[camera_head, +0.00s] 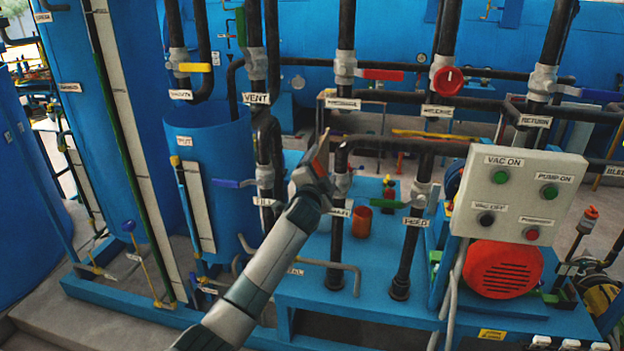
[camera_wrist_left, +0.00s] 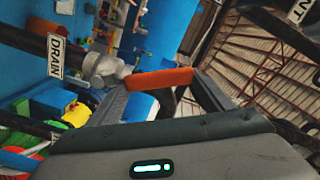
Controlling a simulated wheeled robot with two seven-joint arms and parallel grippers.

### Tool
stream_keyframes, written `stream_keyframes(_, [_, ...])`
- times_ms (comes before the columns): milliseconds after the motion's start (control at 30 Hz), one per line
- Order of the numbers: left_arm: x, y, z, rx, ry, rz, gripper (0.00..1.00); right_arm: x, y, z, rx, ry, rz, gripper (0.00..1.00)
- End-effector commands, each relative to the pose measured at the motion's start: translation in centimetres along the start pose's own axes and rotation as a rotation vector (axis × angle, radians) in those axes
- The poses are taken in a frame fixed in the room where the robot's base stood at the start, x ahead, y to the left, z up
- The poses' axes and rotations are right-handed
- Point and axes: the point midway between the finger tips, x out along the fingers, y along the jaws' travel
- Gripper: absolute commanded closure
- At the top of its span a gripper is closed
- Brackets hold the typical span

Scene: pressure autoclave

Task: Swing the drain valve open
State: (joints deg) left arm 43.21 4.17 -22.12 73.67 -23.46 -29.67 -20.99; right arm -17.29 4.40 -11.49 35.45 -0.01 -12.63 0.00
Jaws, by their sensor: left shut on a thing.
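The drain valve's orange handle (camera_wrist_left: 160,79) lies between the two fingers of my left gripper (camera_wrist_left: 165,98) in the left wrist view, and the gripper is shut on it. The handle sticks out sideways from a grey metal valve body (camera_wrist_left: 103,70) on a dark pipe, beside a white DRAIN label (camera_wrist_left: 55,56). In the head view my left gripper (camera_head: 320,165) is at the valve body (camera_head: 341,184), just left of its vertical pipe, and hides most of the handle. The DRAIN label (camera_head: 341,212) there is partly covered. My right gripper is in neither view.
A black pipe (camera_head: 405,145) runs right from the drain pipe. Other valves stand close by: a blue handle (camera_head: 225,183) at left, a red handle (camera_head: 382,75) above, and a red round knob (camera_head: 447,81). A button panel (camera_head: 518,195) stands at right above a red motor (camera_head: 502,268).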

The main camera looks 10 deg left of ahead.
Motion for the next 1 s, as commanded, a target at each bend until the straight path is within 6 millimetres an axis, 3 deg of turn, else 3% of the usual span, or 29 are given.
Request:
stream_keyframes(500, [0.1,1.2,-4.4,0.433,0.002,-0.002,0.66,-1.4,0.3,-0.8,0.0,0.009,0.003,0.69])
stream_keyframes(1000, [0.1,2.0,-5.2,0.547,0.001,-0.002,0.66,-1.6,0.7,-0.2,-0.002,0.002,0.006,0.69])
